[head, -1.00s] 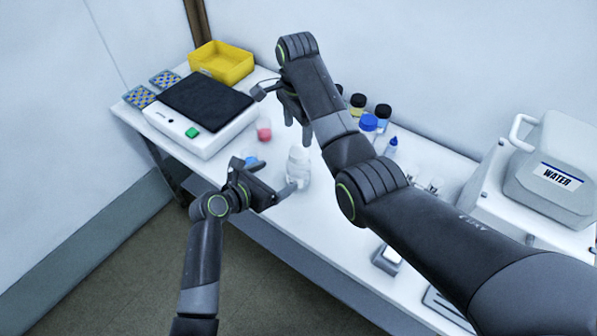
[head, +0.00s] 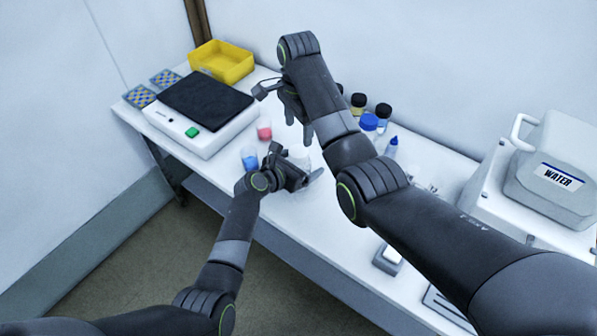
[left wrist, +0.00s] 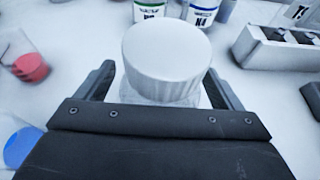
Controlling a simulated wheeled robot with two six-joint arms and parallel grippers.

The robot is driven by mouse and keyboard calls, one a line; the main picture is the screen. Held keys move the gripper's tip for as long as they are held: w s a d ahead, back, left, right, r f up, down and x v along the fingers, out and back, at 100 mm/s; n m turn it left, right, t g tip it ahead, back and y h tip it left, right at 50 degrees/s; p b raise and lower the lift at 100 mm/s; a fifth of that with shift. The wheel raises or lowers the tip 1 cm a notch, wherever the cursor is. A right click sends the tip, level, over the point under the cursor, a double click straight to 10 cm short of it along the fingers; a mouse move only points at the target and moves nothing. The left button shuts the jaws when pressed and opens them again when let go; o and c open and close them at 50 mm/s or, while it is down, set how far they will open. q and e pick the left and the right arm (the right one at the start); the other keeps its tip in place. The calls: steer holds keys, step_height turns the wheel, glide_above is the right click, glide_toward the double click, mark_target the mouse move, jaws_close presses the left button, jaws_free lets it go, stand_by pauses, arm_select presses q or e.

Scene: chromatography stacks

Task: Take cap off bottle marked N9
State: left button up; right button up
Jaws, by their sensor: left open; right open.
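A clear bottle with a wide white ribbed cap (left wrist: 166,58) stands upright between the fingers of my left gripper in the left wrist view. No label on it is readable, so I cannot tell whether it is N9. In the head view my left gripper (head: 297,165) is at the table's front part, open around the bottle, which it mostly hides. In the left wrist view the open fingers (left wrist: 160,88) flank the bottle's upper part. My right gripper (head: 298,125) is open and empty above the table, behind the left one.
Small beakers with blue (head: 249,158) and pink (head: 264,129) liquid stand left of the bottle. A balance-like device (head: 205,105) and a yellow bin (head: 222,62) are further left. Capped bottles (head: 383,112) stand behind my right arm. A bottle marked N4 (left wrist: 201,22) shows beyond the white cap.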

mark_target(299, 151)
arm_select(q)
steer(key=shift+w, duration=0.1)
steer(key=c, duration=1.7)
steer(key=shift+c, duration=1.1)
arm_select(e)
steer(key=shift+f, duration=0.15)
arm_select(q)
jaws_close()
arm_select(e)
steer(key=shift+f, duration=3.85)
steer(key=c, duration=1)
steer(key=n, duration=0.5)
steer(key=shift+n, duration=0.3)
steer(key=n, duration=0.4)
steer(key=shift+n, duration=0.3)
